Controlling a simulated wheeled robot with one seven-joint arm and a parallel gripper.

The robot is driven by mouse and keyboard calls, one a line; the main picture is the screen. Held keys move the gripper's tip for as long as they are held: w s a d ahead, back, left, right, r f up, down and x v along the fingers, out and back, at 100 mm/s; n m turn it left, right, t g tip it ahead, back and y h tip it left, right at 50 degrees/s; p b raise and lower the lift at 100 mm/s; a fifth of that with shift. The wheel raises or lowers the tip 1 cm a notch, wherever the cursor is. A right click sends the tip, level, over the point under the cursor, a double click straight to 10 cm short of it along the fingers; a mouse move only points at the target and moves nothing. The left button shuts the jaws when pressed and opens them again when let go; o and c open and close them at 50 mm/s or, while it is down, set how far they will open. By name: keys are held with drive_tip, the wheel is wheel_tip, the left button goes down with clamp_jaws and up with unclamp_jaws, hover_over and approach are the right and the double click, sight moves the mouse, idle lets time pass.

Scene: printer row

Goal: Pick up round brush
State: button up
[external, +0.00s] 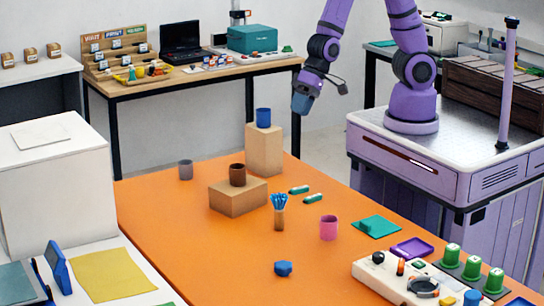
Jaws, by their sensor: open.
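My gripper (303,103) hangs high above the far side of the orange table (200,240), pointing down, with nothing seen in it. It is open, though the fingers are small and dark here. No thing shows clearly as a round brush. A tan holder (279,222) with several blue brush-like tips (279,201) stands upright near the table's middle, below and left of my gripper. I cannot tell which of these is the round brush.
A tall tan block bears a blue cup (263,117), close to my gripper's left. A low tan block (238,204) bears a brown cup (237,174). A pink cup (328,228), green pad (377,226) and purple tray (412,248) stand right. The front left table is clear.

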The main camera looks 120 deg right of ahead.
drive_tip(key=w+a+f+m+t+y, duration=0.1)
drive_tip(key=w+f+m+y, duration=0.15)
drive_tip(key=f, duration=0.35)
drive_tip(key=w+a+f+m+y, duration=0.1)
drive_tip(key=a+f+m, duration=0.1)
drive_tip(key=f+m, duration=0.3)
drive_tip(key=m+t+y, duration=0.2)
drive_tip(key=m+t, duration=0.2)
drive_tip(key=m, duration=0.6)
approach(279, 213)
drive_tip(key=s, duration=0.1)
drive_tip(key=s+d+f, duration=0.1)
drive_tip(key=shift+s+d, duration=0.25)
drive_tip(key=shift+s, duration=0.05)
drive_tip(key=m, duration=0.1)
drive_tip(key=m+t, duration=0.1)
drive_tip(key=shift+w+a+f+m+h, duration=0.1)
drive_tip(key=shift+w+f+m+h, duration=0.1)
drive_tip(key=shift+m+h, duration=0.15)
drive_tip(key=shift+r+x, duration=0.1)
drive_tip(key=shift+x, duration=2.6)
drive_tip(key=shift+r+x, duration=0.15)
drive_tip(key=shift+x, duration=2.55)
drive_tip(key=shift+a, duration=0.15)
drive_tip(key=shift+c, duration=0.3)
drive_tip(key=shift+t, duration=0.3)
drive_tip(key=c, duration=0.9)
